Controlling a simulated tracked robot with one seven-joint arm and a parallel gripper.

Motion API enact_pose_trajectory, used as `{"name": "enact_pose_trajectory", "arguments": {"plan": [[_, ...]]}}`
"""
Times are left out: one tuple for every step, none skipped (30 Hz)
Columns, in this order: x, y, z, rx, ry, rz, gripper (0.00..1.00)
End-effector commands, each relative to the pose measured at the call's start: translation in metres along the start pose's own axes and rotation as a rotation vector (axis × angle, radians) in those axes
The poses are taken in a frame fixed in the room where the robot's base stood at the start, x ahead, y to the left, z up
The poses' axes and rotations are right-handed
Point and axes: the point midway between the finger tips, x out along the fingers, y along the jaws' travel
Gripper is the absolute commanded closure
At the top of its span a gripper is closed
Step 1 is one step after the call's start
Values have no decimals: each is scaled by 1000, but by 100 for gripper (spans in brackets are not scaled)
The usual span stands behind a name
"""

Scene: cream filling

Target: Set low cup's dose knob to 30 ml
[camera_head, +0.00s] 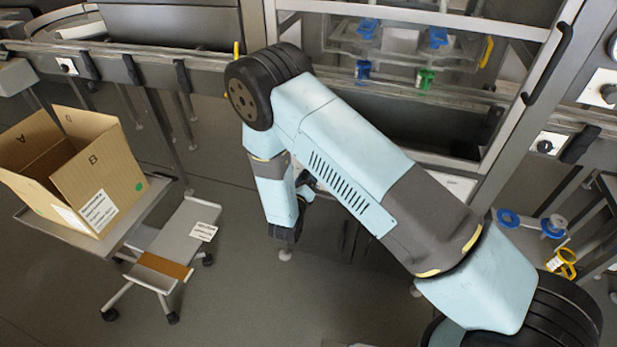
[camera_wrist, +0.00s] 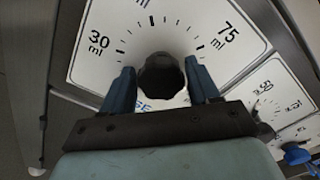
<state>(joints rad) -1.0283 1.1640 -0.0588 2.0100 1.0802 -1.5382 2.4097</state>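A black dose knob (camera_wrist: 161,76) sits on a white dial plate (camera_wrist: 112,28) in the wrist view. The plate reads 30 ml at left and 75 ml at right, with tick marks between. The knob's pointer cannot be made out. My gripper (camera_wrist: 160,72) has its two blue fingers on either side of the knob. Whether they touch it or stand just apart is unclear. In the head view my arm bends down at the centre, and the fingers and this dial cannot be made out.
A second dial plate (camera_wrist: 282,92) lies to the right in the wrist view, with a blue part (camera_wrist: 298,155) below it. In the head view, an open cardboard box (camera_head: 105,175) stands on a cart at left. A machine frame (camera_head: 490,130) stands behind my arm.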

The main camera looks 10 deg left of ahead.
Motion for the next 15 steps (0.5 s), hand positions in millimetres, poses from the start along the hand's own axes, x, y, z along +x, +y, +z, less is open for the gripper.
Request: {"name": "enact_pose_trajectory", "arguments": {"plan": [[0,0,0,0,0,0,45],[0,0,0,0,0,0,48],[0,0,0,0,0,0,52],[0,0,0,0,0,0,54],[0,0,0,0,0,0,57],[0,0,0,0,0,0,61],[0,0,0,0,0,0,64],[0,0,0,0,0,0,67],[0,0,0,0,0,0,71],[0,0,0,0,1,1,74],[0,0,0,0,1,1,76],[0,0,0,0,1,1,80],[0,0,0,0,1,1,82],[0,0,0,0,1,1,82],[0,0,0,-1,1,1,82]]}}
